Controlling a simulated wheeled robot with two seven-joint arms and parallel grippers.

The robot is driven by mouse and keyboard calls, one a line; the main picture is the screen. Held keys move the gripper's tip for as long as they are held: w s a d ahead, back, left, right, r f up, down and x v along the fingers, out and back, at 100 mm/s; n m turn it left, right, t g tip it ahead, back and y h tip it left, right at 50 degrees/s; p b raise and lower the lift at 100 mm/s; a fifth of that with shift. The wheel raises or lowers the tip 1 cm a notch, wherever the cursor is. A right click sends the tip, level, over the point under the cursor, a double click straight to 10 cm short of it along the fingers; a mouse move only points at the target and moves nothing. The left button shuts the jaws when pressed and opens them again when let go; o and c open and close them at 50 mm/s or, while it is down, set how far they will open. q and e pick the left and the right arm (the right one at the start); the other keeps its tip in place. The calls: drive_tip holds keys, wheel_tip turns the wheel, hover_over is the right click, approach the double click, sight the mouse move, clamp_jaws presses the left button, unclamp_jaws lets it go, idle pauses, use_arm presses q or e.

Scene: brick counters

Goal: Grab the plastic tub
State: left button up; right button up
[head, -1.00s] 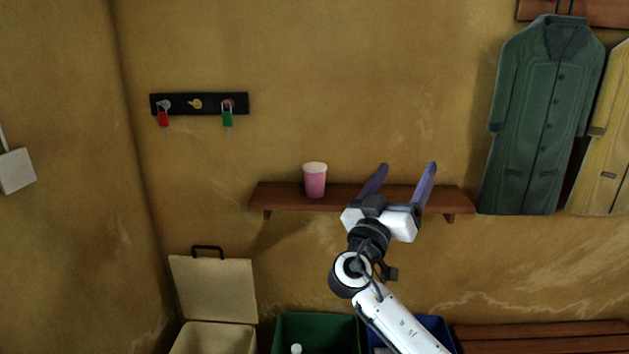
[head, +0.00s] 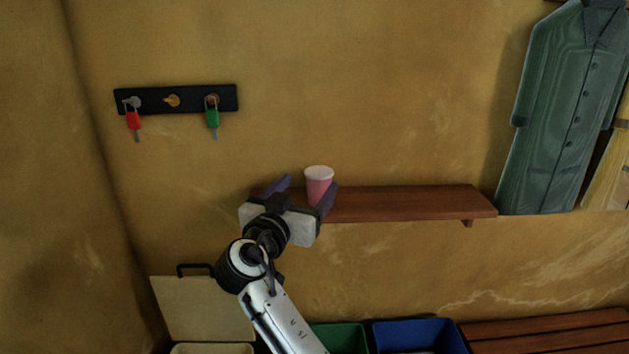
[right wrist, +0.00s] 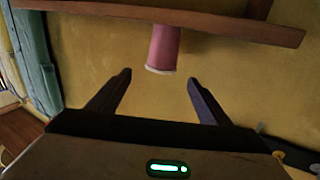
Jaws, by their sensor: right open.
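The plastic tub (head: 319,182), a pink cup-like tub with a white rim, stands upright on the wooden wall shelf (head: 410,203). My right gripper (head: 306,189) is open and empty at the left part of the shelf, with its right finger overlapping the tub's lower right side in the head view. In the right wrist view the picture is turned over; the tub (right wrist: 164,48) shows ahead of the open fingers (right wrist: 158,78), roughly in line with the gap, with its rim just beyond the fingertips. My left gripper is not in view.
A key rack (head: 175,99) hangs on the wall at the upper left. A green coat (head: 568,110) hangs at the right. Below are a beige bin with its lid (head: 200,308) up, a green bin (head: 340,338), a blue bin (head: 418,336) and a slatted bench (head: 550,332).

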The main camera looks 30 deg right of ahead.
sight(314, 177)
drive_tip(key=shift+w+d, duration=0.3)
drive_tip(key=shift+d, duration=0.35)
drive_tip(key=p+x, duration=0.2)
drive_tip(key=x, duration=0.2)
drive_tip(key=shift+w+d, duration=0.1)
drive_tip(key=shift+w, duration=0.2)
drive_tip(key=shift+w+d+f, duration=0.2)
drive_tip(key=shift+w+d, duration=0.05)
drive_tip(key=c, duration=1.1)
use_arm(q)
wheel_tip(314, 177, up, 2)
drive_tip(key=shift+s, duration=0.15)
